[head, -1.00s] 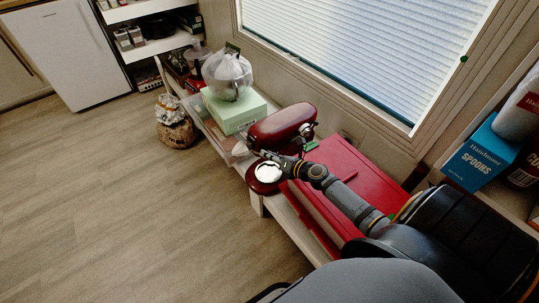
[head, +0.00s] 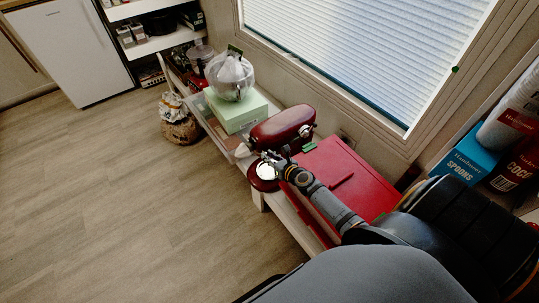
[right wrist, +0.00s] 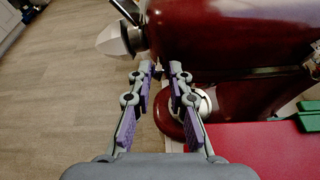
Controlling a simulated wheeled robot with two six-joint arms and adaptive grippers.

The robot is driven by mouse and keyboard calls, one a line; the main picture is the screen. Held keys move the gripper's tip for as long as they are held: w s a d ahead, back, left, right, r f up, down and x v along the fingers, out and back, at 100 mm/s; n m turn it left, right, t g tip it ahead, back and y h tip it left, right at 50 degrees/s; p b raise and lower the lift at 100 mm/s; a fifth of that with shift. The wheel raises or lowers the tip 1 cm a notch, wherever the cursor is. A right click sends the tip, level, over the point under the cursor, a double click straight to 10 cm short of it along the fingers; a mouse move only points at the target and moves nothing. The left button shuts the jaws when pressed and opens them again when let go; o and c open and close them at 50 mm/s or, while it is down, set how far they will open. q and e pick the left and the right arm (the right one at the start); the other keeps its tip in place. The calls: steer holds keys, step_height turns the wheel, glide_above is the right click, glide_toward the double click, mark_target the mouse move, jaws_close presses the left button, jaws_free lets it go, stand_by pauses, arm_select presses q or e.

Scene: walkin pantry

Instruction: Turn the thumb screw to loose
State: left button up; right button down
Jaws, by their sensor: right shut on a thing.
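A dark red stand mixer (head: 283,127) stands on the low bench, with a round pale plate on its red base (head: 263,184). In the right wrist view the mixer (right wrist: 235,35) fills the upper right, and a pale cone-shaped part (right wrist: 113,41) sticks out at its left end. My right gripper (head: 268,157) is at the mixer's side, below the head. In the right wrist view its fingers (right wrist: 161,70) close around a small pale part, the thumb screw (right wrist: 159,69), mostly hidden by the fingertips. My left gripper is not in view.
A red case (head: 350,183) lies on the bench to the right of the mixer. A green box (head: 236,112) with a bagged item (head: 230,78) on it stands to the left. A window is behind.

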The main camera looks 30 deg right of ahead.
stand_by(0.3)
steer(key=c, duration=1.3)
jaws_free()
steer(key=shift+o, duration=0.2)
steer(key=v, duration=0.7)
steer(key=shift+s, duration=0.2)
steer(key=shift+r, duration=0.1)
